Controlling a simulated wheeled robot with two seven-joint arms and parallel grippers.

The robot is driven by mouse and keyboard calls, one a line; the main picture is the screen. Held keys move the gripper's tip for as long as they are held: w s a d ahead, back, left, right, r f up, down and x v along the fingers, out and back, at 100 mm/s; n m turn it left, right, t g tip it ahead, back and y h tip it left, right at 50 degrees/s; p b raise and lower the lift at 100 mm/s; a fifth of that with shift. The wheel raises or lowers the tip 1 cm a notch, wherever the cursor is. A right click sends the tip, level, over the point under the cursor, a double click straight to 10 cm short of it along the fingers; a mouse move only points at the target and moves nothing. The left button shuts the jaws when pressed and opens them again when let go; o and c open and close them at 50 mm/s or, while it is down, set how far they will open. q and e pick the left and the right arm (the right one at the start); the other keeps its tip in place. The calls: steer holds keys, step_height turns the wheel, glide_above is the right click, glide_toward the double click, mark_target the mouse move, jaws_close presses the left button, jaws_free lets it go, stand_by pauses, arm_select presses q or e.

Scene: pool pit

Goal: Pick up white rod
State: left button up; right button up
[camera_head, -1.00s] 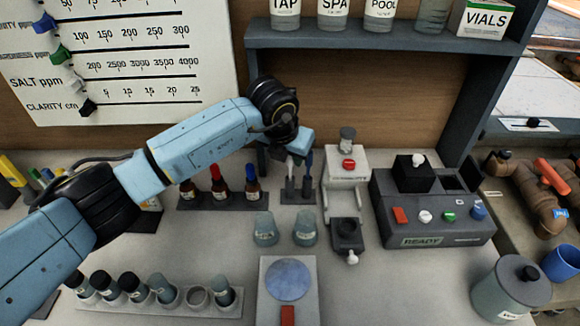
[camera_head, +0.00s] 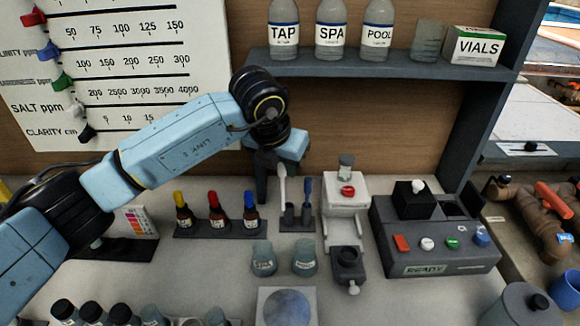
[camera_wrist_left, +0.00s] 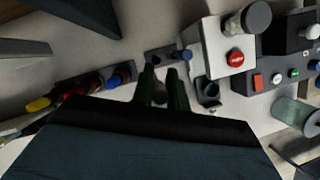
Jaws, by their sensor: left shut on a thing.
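The white rod (camera_head: 283,186) hangs upright below my left gripper (camera_head: 284,164) in the head view. My left gripper is shut on the rod's upper part. The rod's lower end is at the left socket of a small dark holder (camera_head: 297,224); I cannot tell whether it is clear of the socket. A blue rod (camera_head: 307,188) stands in the right socket, beside the white one. In the left wrist view the dark fingers (camera_wrist_left: 164,88) point at the holder, and the white rod is not clearly visible between them. My right gripper is not in view.
Dropper bottles (camera_head: 216,208) stand in a rack to the left. A white device with a red button (camera_head: 347,190) is close on the right, with a grey READY unit (camera_head: 440,240) beyond. A shelf (camera_head: 380,66) overhangs behind. Two grey cups (camera_head: 304,262) stand in front.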

arm_select(q)
steer(key=s+a+b, duration=0.2)
steer(key=s+a, duration=0.5)
steer(key=s, duration=0.6)
steer(key=shift+s, duration=0.25)
steer(key=shift+r, duration=0.75)
steer(key=shift+o, duration=0.7)
jaws_close()
steer(key=shift+f, duration=0.1)
